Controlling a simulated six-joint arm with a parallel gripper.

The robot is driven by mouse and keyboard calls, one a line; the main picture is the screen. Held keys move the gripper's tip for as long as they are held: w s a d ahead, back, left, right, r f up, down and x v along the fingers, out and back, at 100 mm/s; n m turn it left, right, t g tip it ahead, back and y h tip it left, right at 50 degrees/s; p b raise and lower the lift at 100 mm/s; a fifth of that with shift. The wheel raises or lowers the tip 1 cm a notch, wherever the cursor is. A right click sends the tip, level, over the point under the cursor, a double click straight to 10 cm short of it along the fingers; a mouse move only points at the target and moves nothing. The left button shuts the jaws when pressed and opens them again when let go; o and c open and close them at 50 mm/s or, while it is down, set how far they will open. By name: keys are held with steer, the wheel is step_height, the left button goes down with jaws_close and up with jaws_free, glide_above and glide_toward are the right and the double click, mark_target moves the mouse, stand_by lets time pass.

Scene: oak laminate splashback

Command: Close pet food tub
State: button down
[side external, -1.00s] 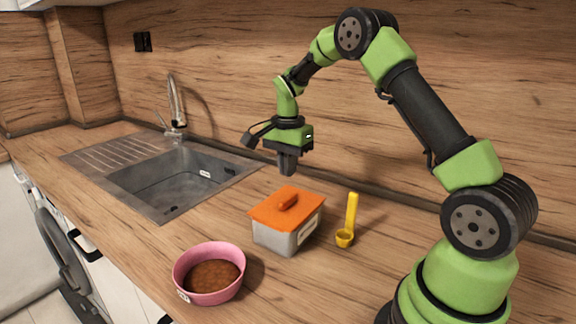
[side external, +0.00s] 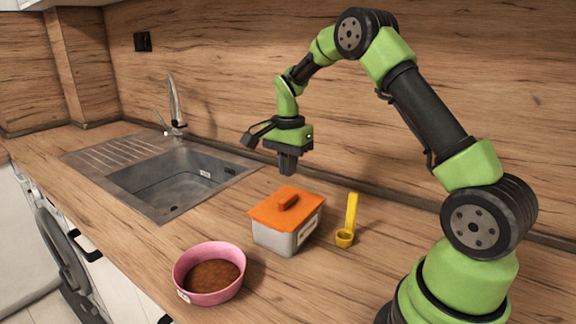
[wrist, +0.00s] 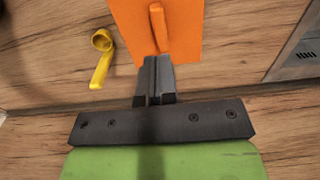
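The pet food tub (side external: 283,241) is a grey box with a pale label, standing on the counter. Its orange lid (side external: 267,212) with a raised handle (side external: 288,201) lies over the top; in the side view I cannot tell whether it is pressed fully down. The lid also shows in the wrist view (wrist: 187,30), with its handle (wrist: 158,25) pointing towards my gripper. My gripper (side external: 287,171) hangs above and behind the tub, pointing down, apart from the lid. In the wrist view its fingers (wrist: 154,75) are together with nothing between them.
A pink bowl (side external: 208,292) with brown food (side external: 211,276) sits in front, near the counter edge. A sink (side external: 165,183) with a tap (side external: 174,105) is to the left. The wooden splashback (side external: 230,60) rises behind.

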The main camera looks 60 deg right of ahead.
mark_target(288, 197)
steer(key=shift+f, duration=0.2)
steer(key=shift+f, duration=2.6)
steer(key=shift+r, duration=3.5)
